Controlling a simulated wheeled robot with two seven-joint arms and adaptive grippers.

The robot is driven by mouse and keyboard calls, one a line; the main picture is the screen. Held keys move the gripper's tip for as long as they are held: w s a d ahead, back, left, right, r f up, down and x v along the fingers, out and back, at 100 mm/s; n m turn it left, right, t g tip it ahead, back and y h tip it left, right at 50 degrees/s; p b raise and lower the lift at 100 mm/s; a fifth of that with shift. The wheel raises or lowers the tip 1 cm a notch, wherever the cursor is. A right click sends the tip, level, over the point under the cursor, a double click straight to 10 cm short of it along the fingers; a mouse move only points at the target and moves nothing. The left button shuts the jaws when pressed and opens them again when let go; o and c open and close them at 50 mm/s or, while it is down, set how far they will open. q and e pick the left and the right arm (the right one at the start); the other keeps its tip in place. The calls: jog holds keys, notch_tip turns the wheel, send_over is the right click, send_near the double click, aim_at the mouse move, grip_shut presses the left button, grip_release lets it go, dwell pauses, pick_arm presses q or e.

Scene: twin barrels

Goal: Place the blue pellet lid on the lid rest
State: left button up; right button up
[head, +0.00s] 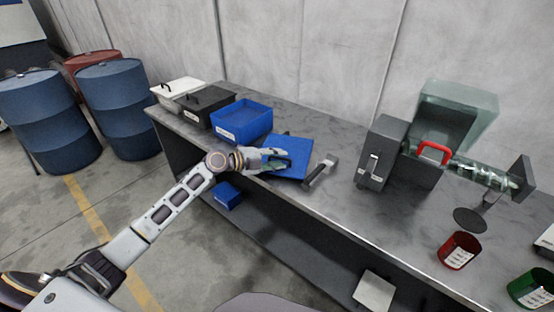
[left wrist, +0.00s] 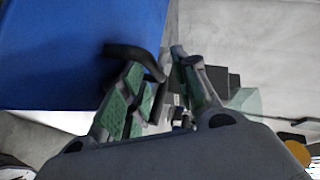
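The blue pellet lid (head: 295,152) is a flat blue panel over the worktop, right of the open blue bin (head: 243,121). My left gripper (head: 276,162) is at the lid's left part, around its dark handle. In the left wrist view the lid (left wrist: 70,50) fills the upper left, and its curved black handle (left wrist: 132,52) runs between my converging fingers (left wrist: 160,75), which look shut on it. A gap under the lid is hard to judge. A small grey and black bracket (head: 320,172) is beside the lid's right edge; I cannot tell whether it is the lid rest.
A black bin (head: 205,103) and a white bin (head: 178,90) stand left of the blue one. A red cup (head: 458,250) and a green cup (head: 530,288) are near the front edge.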

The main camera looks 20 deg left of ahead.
pick_arm(q)
jog(key=shift+s+a, duration=0.1)
jog(key=shift+s, duration=0.05)
jog(key=shift+v, duration=0.8)
jog(key=v, duration=0.2)
jog(key=shift+s+a+b, duration=0.25)
jog(key=shift+b, duration=0.15)
jog(key=b+v, duration=0.1)
jog(key=v, duration=0.6)
pick_arm(e)
jog(key=shift+w+a+r, duration=0.1)
jog(key=shift+w+a, duration=0.25)
jog(key=shift+w, duration=0.25)
jog(key=shift+w+a+r, duration=0.1)
jog(key=shift+w+a, duration=0.2)
jog(key=shift+w, duration=0.35)
jog(key=shift+w+a+r, duration=0.1)
jog(key=shift+w+a, duration=0.25)
jog(key=shift+w, duration=0.25)
